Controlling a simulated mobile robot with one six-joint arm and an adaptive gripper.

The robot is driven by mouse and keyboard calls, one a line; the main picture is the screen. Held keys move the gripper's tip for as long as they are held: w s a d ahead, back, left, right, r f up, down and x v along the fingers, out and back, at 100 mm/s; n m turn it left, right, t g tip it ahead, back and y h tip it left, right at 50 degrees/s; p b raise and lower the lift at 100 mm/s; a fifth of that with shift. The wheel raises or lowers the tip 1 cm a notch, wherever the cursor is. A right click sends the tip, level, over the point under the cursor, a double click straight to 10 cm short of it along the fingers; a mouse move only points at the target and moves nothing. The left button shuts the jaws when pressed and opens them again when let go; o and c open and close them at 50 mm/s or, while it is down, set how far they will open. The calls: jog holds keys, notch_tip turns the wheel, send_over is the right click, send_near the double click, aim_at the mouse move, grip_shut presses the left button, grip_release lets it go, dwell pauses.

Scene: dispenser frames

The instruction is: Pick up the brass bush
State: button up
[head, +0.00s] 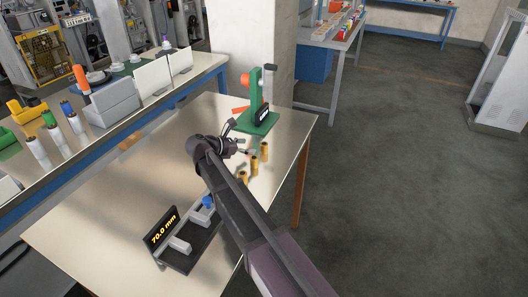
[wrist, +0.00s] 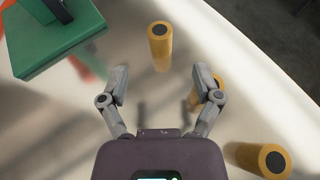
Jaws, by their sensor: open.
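Three upright brass-coloured cylinders with dark tops stand in a row on the pale table, and I cannot tell which is the brass bush. In the head view they are the far one (head: 265,151), the middle one (head: 254,166) and the near one (head: 243,177), partly hidden by my arm. In the wrist view one (wrist: 160,48) stands ahead of my gripper (wrist: 160,78), another (wrist: 191,101) is partly behind the right finger, and a third (wrist: 258,159) is at lower right. My gripper (head: 244,151) is open and empty, its fingers spread beside the row.
A green stand (head: 258,120) with a dark display is behind the row; its base (wrist: 60,45) fills the wrist view's upper left. The table's right edge is close to the cylinders. The table's left half is mostly clear.

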aim_at(264, 144)
jog(key=shift+b+x, duration=0.3)
jog(key=shift+x, duration=0.95)
jog(key=shift+b+x, duration=0.9)
jog(key=shift+x, duration=1.7)
jog(key=shift+r, duration=0.1)
jog(key=shift+c, duration=0.2)
grip_shut()
